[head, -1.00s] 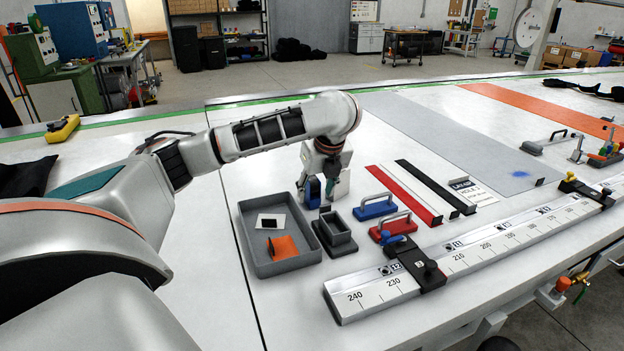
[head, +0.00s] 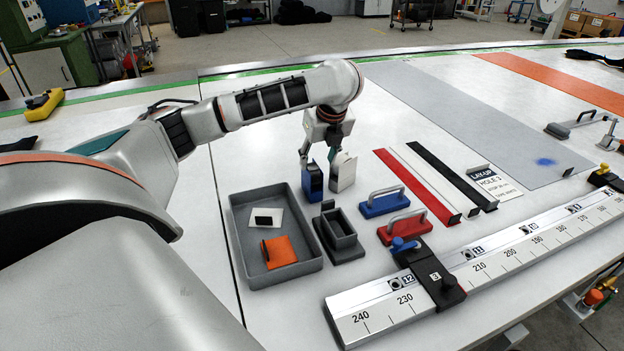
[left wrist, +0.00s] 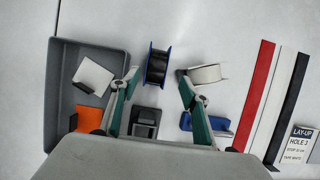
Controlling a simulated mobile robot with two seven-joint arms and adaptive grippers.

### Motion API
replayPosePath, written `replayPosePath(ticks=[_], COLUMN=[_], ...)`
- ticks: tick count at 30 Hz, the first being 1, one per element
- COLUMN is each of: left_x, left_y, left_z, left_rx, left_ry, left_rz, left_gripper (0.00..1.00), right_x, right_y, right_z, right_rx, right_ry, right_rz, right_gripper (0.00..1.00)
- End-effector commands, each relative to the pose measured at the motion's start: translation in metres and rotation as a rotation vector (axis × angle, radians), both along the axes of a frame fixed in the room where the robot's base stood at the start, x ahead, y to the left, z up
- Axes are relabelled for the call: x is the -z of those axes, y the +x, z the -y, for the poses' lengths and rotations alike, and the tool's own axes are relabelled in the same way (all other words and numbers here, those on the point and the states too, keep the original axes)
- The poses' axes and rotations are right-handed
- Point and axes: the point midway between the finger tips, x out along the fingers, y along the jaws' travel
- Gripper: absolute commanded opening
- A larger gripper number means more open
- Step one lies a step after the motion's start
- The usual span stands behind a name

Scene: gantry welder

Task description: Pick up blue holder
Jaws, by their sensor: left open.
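A blue holder (head: 312,181), spool-like with a dark middle, stands upright on the white table behind the grey tray. It also shows in the left wrist view (left wrist: 157,66). My left gripper (head: 319,157) is open and empty above these two. In the left wrist view its fingertips (left wrist: 158,74) lie either side of the blue holder, the right one close to or overlapping the white roll (left wrist: 207,74). Contact cannot be told. A low blue block with a grey handle (head: 384,202) lies further right. My right gripper is not seen.
The grey tray (head: 238,250) holds a white card and an orange piece. A small dark grey open box (head: 340,238) stands beside it. A red handled block (head: 404,227), coloured strips and a long ruler rail (head: 372,318) lie to the right.

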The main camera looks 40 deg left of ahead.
Motion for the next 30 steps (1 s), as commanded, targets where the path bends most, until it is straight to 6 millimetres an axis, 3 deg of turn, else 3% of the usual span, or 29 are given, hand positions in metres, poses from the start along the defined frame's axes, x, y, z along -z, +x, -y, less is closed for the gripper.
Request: replayPosePath(ticks=[12, 22, 23, 28, 30], left_x=[0.043, 0.049, 0.049, 0.049, 0.049], left_y=[0.004, 0.006, 0.006, 0.006, 0.006], left_z=[-0.026, -0.029, -0.029, -0.029, -0.029], left_rx=[-0.002, 0.000, 0.000, 0.000, 0.000], left_ry=[-0.002, 0.000, 0.000, 0.000, 0.000], left_rz=[-0.003, 0.001, 0.001, 0.000, 0.000], left_gripper=[0.46, 0.46, 0.43, 0.00, 0.00], right_x=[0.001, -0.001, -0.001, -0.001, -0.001], right_y=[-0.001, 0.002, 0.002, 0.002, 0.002], right_z=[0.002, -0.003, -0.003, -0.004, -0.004], right_rx=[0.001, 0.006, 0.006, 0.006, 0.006], right_ry=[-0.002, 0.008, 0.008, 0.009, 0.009], right_rz=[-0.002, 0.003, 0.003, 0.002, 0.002], right_gripper=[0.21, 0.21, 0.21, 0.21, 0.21])
